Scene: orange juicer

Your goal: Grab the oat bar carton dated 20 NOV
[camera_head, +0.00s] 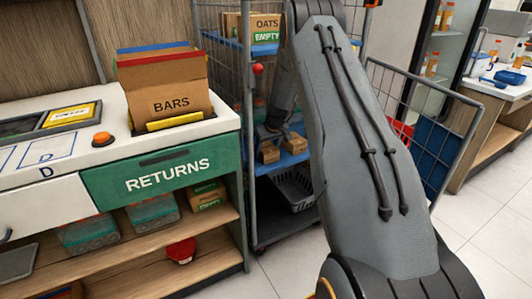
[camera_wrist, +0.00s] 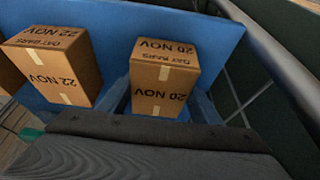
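The oat bar carton dated 20 NOV (camera_wrist: 165,77) is a small brown box with tape strips, on a blue shelf (camera_wrist: 115,20) in the wrist view. Its printing appears upside down. My gripper (camera_wrist: 163,104) comes in from the bottom of that view. Its fingers look spread to either side of this carton, with the carton between them and no clear grip. In the head view my gripper (camera_head: 270,133) is at the cart's blue shelf, partly hidden by my arm. Small cartons (camera_head: 270,152) show below it; their dates are unreadable there.
A carton dated 22 NOV (camera_wrist: 52,66) stands just left, with part of another at the far left edge. A dark rail (camera_wrist: 265,40) runs along the right. The wire cart (camera_head: 247,100) also holds an OATS box (camera_head: 266,22) above and a grey basket (camera_head: 295,188) below.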

